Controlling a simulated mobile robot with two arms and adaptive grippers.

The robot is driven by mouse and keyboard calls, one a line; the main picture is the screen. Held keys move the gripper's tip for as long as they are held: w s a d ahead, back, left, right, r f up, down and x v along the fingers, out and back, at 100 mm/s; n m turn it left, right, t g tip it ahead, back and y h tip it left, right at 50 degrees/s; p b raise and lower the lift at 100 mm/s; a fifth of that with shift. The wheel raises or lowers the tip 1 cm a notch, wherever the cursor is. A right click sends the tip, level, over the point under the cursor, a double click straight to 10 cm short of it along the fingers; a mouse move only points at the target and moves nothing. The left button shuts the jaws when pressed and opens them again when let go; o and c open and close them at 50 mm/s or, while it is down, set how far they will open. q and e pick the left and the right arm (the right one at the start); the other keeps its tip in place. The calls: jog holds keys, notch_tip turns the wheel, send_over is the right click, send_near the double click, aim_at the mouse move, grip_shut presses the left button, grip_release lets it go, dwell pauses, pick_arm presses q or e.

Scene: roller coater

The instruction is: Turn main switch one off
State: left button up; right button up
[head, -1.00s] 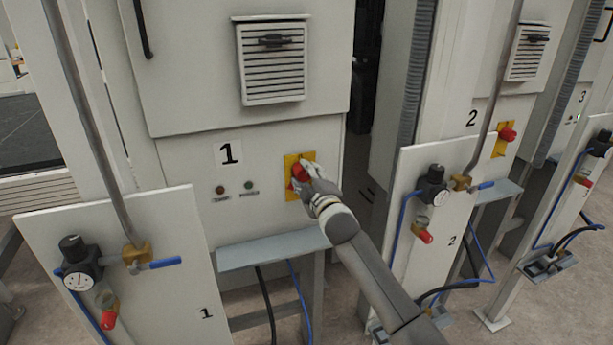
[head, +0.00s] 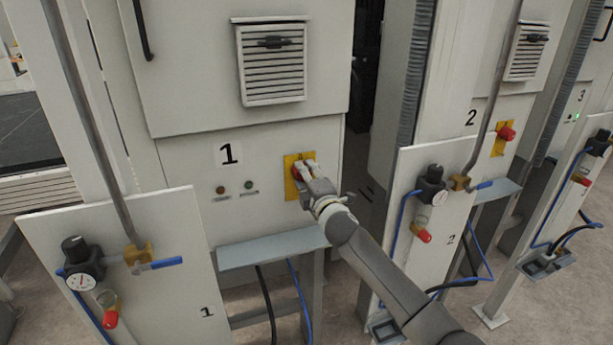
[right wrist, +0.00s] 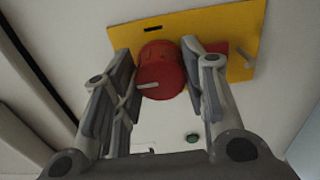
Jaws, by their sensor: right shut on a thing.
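Main switch one is a red rotary knob (head: 296,174) on a yellow plate (head: 290,190), on the cabinet panel marked 1 in the head view. My right gripper (head: 304,168) is at this knob and partly covers it. In the right wrist view the red knob (right wrist: 161,72) sits between the two fingers of my right gripper (right wrist: 160,58), in front of the yellow plate (right wrist: 125,36). The gripper is shut on the knob. A further red part of the switch shows behind the right finger. My left gripper is not in view.
Two small lamps (head: 235,188) sit left of the switch, and a grey ledge (head: 270,248) juts out below it. A panel with a gauge (head: 80,282) and blue-handled valve stands at front left. Cabinet 2 has a similar red switch (head: 507,134) to the right.

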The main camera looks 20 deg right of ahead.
jog(key=shift+f, duration=0.1)
jog(key=o, duration=1)
jog(key=shift+s, duration=0.1)
jog(key=s, duration=1.2)
jog(key=shift+d, duration=0.2)
jog(key=shift+w, duration=0.1)
